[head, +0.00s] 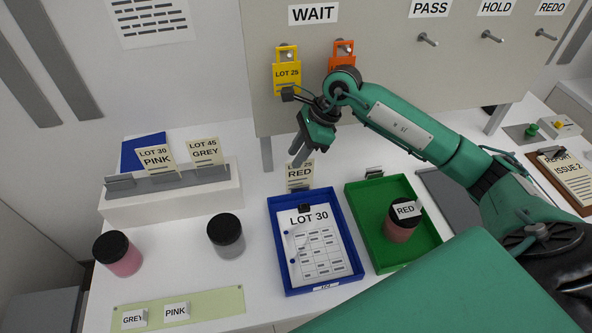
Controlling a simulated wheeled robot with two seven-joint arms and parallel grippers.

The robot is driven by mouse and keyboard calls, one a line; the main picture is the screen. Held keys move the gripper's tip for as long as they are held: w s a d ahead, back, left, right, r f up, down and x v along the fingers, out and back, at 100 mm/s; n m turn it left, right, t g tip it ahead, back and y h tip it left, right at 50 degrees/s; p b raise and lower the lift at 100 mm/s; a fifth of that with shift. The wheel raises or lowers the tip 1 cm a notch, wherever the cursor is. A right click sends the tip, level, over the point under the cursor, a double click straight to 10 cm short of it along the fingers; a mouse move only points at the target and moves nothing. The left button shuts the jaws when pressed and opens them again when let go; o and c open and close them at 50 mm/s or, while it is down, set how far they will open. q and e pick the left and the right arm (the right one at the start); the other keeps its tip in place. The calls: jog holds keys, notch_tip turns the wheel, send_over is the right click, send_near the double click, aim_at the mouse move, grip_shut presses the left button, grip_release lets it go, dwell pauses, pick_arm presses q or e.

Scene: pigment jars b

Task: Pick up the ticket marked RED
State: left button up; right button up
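The cream ticket marked RED (300,175), with a partly covered lot line above the word, stands upright just behind the blue tray (276,254). My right gripper (302,157) points down at its top edge, and the fingertips overlap the upper part of the ticket in the head view. I cannot tell whether the fingers touch the ticket or are closed on it. A small RED label (407,209) also shows at the dark-lidded jar (400,232) in the green tray (366,237). My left gripper is not in view.
A white rack (172,200) holds PINK (157,159) and GREY (205,152) tickets. A pink jar (119,255) and a grey jar (227,237) stand in front. Yellow (287,77) and orange (342,55) tags hang on the board (385,75) behind my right arm. An empty-looking clip (374,172) is behind the green tray.

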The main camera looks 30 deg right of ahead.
aim_at(297, 170)
jog(key=shift+h, duration=0.6)
jog(key=f+p, duration=0.1)
jog(key=f, duration=0.1)
jog(key=f+p, duration=0.3)
jog(key=f, duration=0.1)
jog(key=shift+w+f, duration=0.2)
jog(key=shift+w, duration=0.05)
jog(key=shift+w+f, duration=0.1)
jog(key=shift+f, duration=0.2)
grip_shut()
